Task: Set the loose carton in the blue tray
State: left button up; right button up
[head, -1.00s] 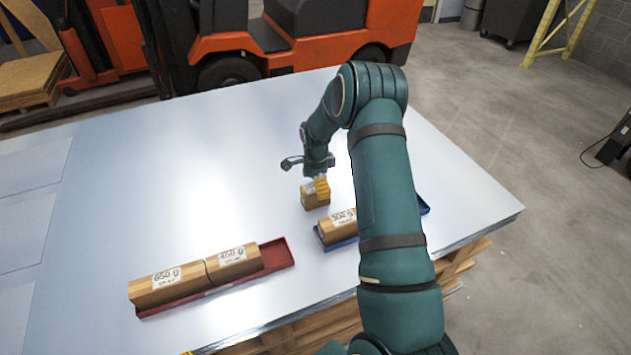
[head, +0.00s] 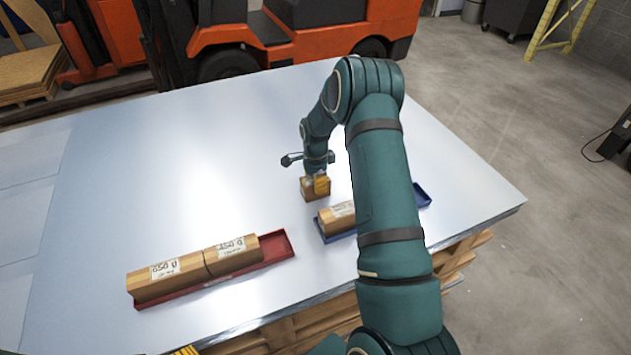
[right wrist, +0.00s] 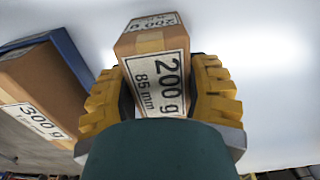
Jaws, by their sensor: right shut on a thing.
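The loose carton (head: 308,190) is a small brown box at the middle of the metal table, behind the blue tray. In the right wrist view the carton (right wrist: 157,42) carries a label reading 200 g, 85 mm. My right gripper (head: 321,183) has come down on it from above, and its yellow ribbed fingers are shut on its sides. I cannot tell whether the carton touches the table. The blue tray (head: 424,196) lies nearer and to the right, partly hidden by my right arm. It holds a carton marked 300 g (right wrist: 35,95) at its left end. My left gripper is out of view.
A red tray (head: 279,247) at the front left holds two cartons, 650 g (head: 165,278) and 450 g (head: 232,255), end to end, with a short free stretch at its right end. The table's left and back are bare. An orange forklift (head: 280,40) stands behind the table.

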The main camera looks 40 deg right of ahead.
jog(key=shift+r, duration=0.15)
notch_tip(320, 180, up, 9)
jog(key=p, duration=0.5)
dwell(0.4)
